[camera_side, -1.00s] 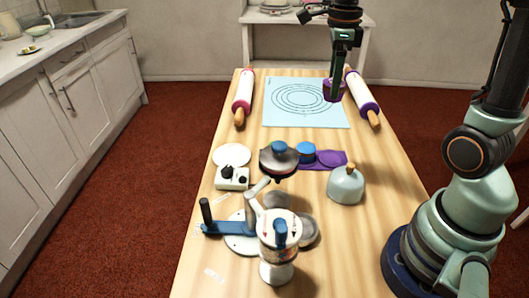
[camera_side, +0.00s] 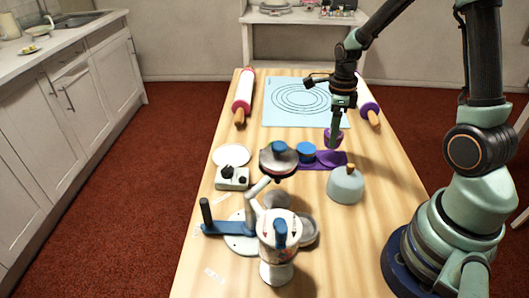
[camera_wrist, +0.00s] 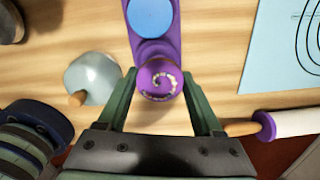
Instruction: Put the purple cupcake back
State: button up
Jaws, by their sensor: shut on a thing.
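The purple cupcake (camera_side: 333,136) with a swirl top is held between the fingers of my gripper (camera_side: 335,130). In the wrist view the cupcake (camera_wrist: 160,80) sits between both fingertips of my gripper (camera_wrist: 158,84). In the side view it appears just behind a purple mat (camera_side: 310,165), above the table. A blue cupcake-like item (camera_side: 306,151) rests on the mat, and its round blue top (camera_wrist: 151,17) shows in the wrist view. A flat purple round spot (camera_side: 331,158) lies at the mat's right end, with nothing on it. The cupcake hides part of the mat in the wrist view.
A pale dome with a wooden knob (camera_side: 346,184) stands right of the mat. A dark turntable with a blue top (camera_side: 279,158) is left of it. Rolling pins (camera_side: 244,92) flank the light blue baking mat (camera_side: 297,122). A crank machine (camera_side: 278,245) stands in front.

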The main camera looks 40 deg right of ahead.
jog(key=shift+f, duration=2.25)
jog(key=shift+f, duration=0.15)
jog(key=o, duration=1.5)
